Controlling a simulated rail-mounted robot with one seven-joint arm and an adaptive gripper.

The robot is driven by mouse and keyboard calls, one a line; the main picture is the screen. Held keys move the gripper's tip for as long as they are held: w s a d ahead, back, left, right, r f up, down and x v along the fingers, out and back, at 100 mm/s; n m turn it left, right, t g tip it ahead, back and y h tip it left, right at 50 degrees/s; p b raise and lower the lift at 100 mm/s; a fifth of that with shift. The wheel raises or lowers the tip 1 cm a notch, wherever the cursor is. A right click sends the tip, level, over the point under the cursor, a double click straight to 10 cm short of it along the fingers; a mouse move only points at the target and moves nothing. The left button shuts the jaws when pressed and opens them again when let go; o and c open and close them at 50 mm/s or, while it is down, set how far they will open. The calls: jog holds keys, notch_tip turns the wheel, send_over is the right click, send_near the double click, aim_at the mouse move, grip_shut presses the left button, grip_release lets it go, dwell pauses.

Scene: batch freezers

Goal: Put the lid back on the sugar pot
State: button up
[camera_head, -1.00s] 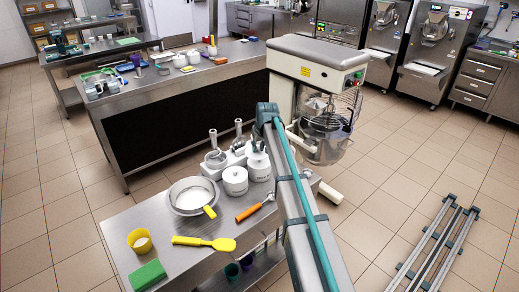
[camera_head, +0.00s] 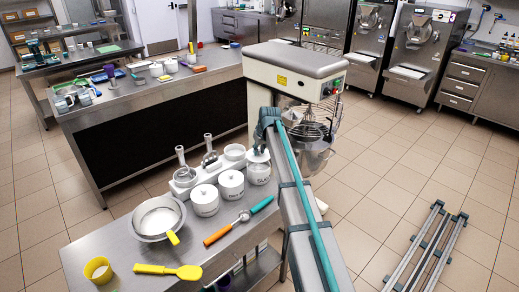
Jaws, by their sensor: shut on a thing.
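The sugar pot (camera_head: 260,176) is the rightmost of three white lettered pots on the steel table, partly hidden by my arm. My gripper (camera_head: 258,148) points down at the pot's top, with the arm coming in from the lower right. It is shut on the white lid (camera_head: 257,157), which shows as a pale edge at the pot's mouth. I cannot tell whether the lid touches the rim or is slightly above it.
Two other white pots (camera_head: 205,201) (camera_head: 231,185) stand close on the left. Behind them a white rack (camera_head: 184,184) holds metal-handled tools and a small white bowl (camera_head: 235,152). A metal bowl (camera_head: 157,218), a yellow spatula (camera_head: 168,270) and an orange-handled tool (camera_head: 218,234) lie nearer. A mixer (camera_head: 295,64) stands behind.

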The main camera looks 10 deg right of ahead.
aim_at(260, 156)
jog(key=shift+f+b, duration=0.95)
jog(key=shift+f, duration=1.55)
jog(key=shift+f, duration=0.15)
dwell(0.4)
jog(key=o, duration=1.3)
jog(key=shift+r+p, duration=1.5)
jog(key=shift+r, duration=2.05)
grip_shut()
